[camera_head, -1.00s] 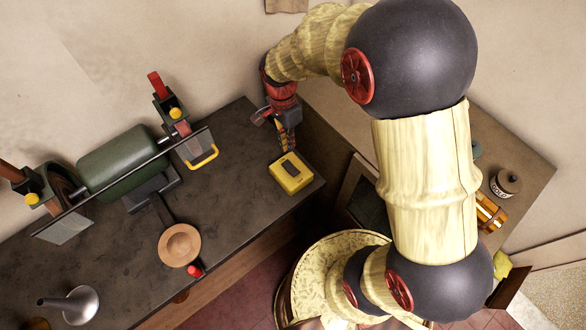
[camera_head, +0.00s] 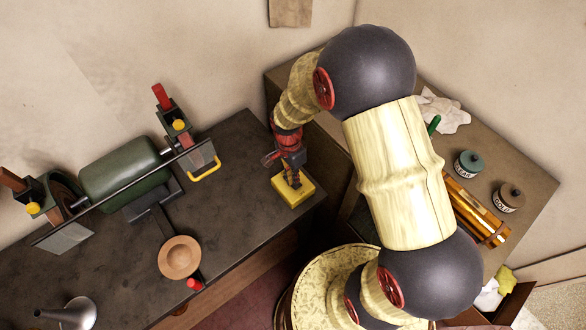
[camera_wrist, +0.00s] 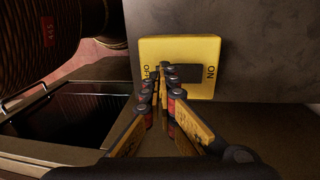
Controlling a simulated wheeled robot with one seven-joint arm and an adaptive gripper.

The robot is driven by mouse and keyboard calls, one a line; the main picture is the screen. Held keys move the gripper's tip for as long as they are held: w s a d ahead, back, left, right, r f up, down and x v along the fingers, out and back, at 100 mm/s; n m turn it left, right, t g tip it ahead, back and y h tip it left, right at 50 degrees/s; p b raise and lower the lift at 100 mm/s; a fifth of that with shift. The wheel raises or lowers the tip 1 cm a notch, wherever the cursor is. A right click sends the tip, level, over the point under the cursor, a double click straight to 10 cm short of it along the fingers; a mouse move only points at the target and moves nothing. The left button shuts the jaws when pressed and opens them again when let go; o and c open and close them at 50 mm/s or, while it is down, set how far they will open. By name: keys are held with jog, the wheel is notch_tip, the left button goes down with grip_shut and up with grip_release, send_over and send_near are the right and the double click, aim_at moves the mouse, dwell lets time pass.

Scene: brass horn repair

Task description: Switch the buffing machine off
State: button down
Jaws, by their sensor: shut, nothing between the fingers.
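The buffing machine (camera_head: 122,168), with a green motor body, stands on the dark bench at left in the head view. A yellow switch box (camera_head: 298,199) sits at the bench's right end. In the wrist view the box (camera_wrist: 180,49) shows a dark rocker (camera_wrist: 188,74) between "OFF" at left and "ON" at right. My gripper (camera_head: 292,184) is shut and empty over the box. In the wrist view its fingertips (camera_wrist: 167,71) overlap the rocker's OFF-side end. I cannot tell whether they touch it; they partly hide it.
A wooden dish (camera_head: 180,257) and a metal funnel (camera_head: 77,309) are on the bench (camera_head: 235,175) left of the box. Lidded jars (camera_head: 468,164) stand on another surface at right. Bare bench lies between the machine and the box.

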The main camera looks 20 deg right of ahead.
aim_at(296, 187)
jog(key=shift+s+f, duration=0.1)
jog(key=shift+f, duration=1.05)
jog(key=shift+f, duration=0.1)
jog(key=shift+s+d+f+b, duration=0.1)
jog(key=shift+s+f+b, duration=0.2)
jog(key=shift+f+b, duration=0.2)
jog(key=shift+r, duration=0.1)
jog(key=shift+w, duration=0.15)
jog(key=shift+w+a+r, duration=0.2)
jog(key=shift+w+r, duration=0.15)
jog(key=shift+w, duration=0.25)
